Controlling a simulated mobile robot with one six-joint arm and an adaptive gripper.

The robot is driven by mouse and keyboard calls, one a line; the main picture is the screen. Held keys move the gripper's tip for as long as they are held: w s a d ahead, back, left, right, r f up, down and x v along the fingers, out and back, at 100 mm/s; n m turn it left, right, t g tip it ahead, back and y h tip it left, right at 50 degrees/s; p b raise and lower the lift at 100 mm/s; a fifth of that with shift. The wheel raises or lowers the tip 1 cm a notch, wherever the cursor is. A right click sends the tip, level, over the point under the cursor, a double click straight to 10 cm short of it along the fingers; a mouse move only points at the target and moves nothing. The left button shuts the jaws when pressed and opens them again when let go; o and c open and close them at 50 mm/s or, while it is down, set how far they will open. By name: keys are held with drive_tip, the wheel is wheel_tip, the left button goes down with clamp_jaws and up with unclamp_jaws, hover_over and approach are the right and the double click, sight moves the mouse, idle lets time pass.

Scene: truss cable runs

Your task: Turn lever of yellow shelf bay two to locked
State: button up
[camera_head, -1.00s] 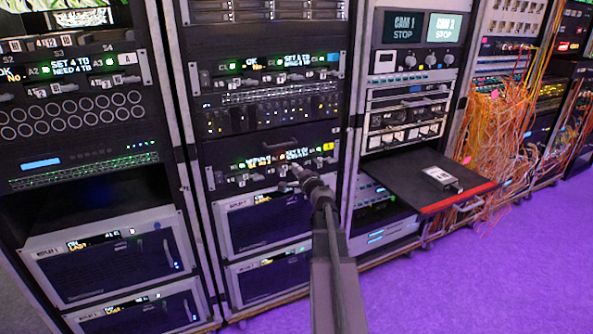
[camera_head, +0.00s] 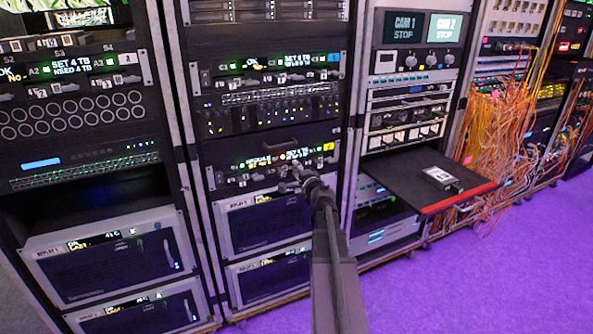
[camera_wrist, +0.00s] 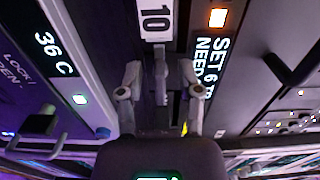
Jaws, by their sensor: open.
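The yellow shelf (camera_head: 240,178) is the dark unit low in the middle rack. It bears a yellow label (camera_head: 328,147) at its right end. My gripper (camera_head: 287,183) is in front of its lower face, right of centre. In the wrist view my gripper (camera_wrist: 160,88) is open. Its two fingers stand on either side of a narrow grey lever (camera_wrist: 160,76) below a white tag (camera_wrist: 155,20) reading 10. I cannot tell whether the fingers touch it, or which bay number it belongs to. An orange lamp (camera_wrist: 217,18) glows to the right of the tag.
A grey unit (camera_head: 268,220) sits directly below the yellow shelf. A pulled-out tray (camera_head: 400,178) with a red edge juts from the rack to the right, beside orange cables (camera_head: 500,130). The purple floor (camera_head: 500,270) is clear. A dark bar handle (camera_wrist: 295,65) protrudes at the right in the wrist view.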

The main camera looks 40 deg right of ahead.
drive_tip(key=v, duration=1.2)
idle(0.6)
drive_tip(key=w+a+f+n+g+y, duration=0.2)
drive_tip(key=a+f+n+y, duration=0.15)
drive_tip(key=a, duration=0.45)
drive_tip(key=w+a+f+n+g+y, duration=0.25)
drive_tip(key=a+n, duration=0.25)
drive_tip(key=a, duration=0.4)
drive_tip(key=w+a+f+n+g+y, duration=0.1)
drive_tip(key=a+f+n+g+y, duration=0.2)
drive_tip(key=a, duration=0.5)
drive_tip(key=s+a+f+n+g+h, duration=0.2)
drive_tip(key=s+a+f+n+g, duration=0.3)
drive_tip(key=a, duration=0.3)
drive_tip(key=s+a+f+n+g+h, duration=0.3)
drive_tip(key=s+a+f+n+g, duration=0.15)
drive_tip(key=s+a, duration=0.2)
wheel_tip(320, 180, up, 30)
drive_tip(key=p, duration=3)
drive_tip(key=shift+w+a, duration=0.25)
drive_tip(key=shift+a, duration=0.05)
